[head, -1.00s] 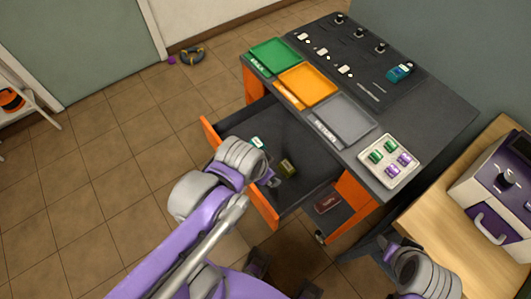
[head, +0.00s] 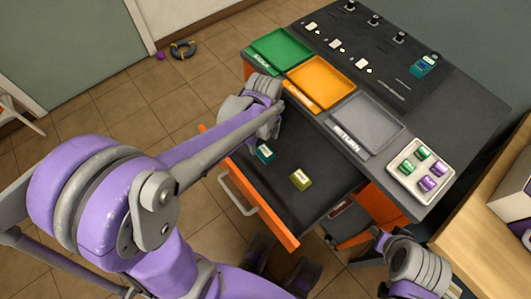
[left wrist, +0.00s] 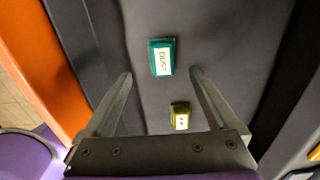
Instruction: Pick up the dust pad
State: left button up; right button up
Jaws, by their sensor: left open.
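The dust pad is a teal block with a white label reading DUST. It lies in the open drawer, in the head view (head: 264,153) and in the left wrist view (left wrist: 162,57). My left gripper (head: 274,130) is over the drawer near the pad. In the left wrist view my left gripper (left wrist: 161,76) is open and empty, its fingers on either side of the line to the pad, which shows just beyond the tips. My right gripper (head: 380,242) is at the lower right of the head view, away from the pad; its jaws are unclear.
An olive block (head: 301,180) lies in the same drawer (head: 290,215), also seen in the left wrist view (left wrist: 180,115). The desk above holds green (head: 284,50), orange (head: 322,80) and grey (head: 366,120) trays, and a white tray of small blocks (head: 422,197).

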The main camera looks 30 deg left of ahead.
aim_at(265, 150)
pick_arm(q)
jog(key=f, duration=0.4)
jog(key=f+b, duration=0.1)
jog(key=f, duration=0.2)
jog(key=shift+w+d+f, duration=0.1)
jog(key=shift+w, duration=0.15)
jog(key=c, duration=1.4)
notch_tip(265, 150, up, 10)
jog(key=shift+r+p, duration=0.1)
jog(key=shift+p, duration=0.75)
jog(key=shift+c, duration=0.2)
